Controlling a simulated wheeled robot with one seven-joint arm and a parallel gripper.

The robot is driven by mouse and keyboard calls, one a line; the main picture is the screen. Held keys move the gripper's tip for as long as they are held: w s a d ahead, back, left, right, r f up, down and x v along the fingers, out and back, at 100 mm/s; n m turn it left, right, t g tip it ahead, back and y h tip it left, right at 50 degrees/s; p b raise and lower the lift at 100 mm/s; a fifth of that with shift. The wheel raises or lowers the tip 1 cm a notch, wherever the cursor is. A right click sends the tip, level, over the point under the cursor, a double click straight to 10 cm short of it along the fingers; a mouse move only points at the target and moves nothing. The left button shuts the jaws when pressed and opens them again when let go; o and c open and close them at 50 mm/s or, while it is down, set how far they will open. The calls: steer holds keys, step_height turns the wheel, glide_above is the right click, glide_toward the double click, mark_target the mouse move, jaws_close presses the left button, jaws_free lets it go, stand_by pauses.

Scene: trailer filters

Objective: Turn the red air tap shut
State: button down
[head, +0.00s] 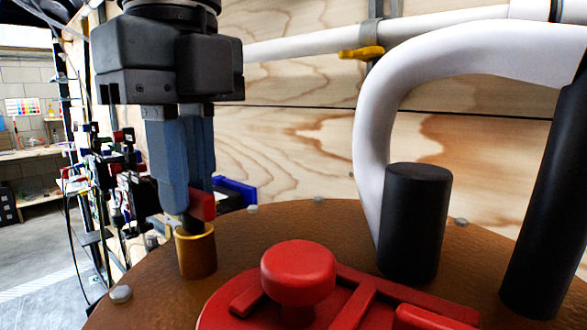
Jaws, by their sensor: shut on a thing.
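The red air tap (203,206) shows as a small red lever on top of a short brass fitting (196,254) on the brown lid at the left. My gripper (187,207) points straight down over it, and its blue-grey fingers are shut on the red tap. Part of the tap is hidden by the fingers. Its exact turn angle cannot be told from this view.
A big red knob (298,271) on a red base sits on the brown lid (235,228) to the right. A black cylinder (416,222), a white hose (372,140) and a black post (550,200) stand farther right. A plywood wall (290,150) rises behind.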

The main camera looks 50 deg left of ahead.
stand_by(0.5)
steer(key=c, duration=1.2)
jaws_free()
steer(key=shift+o, duration=0.2)
steer(key=shift+r, duration=3.9)
steer(key=shift+s, duration=0.1)
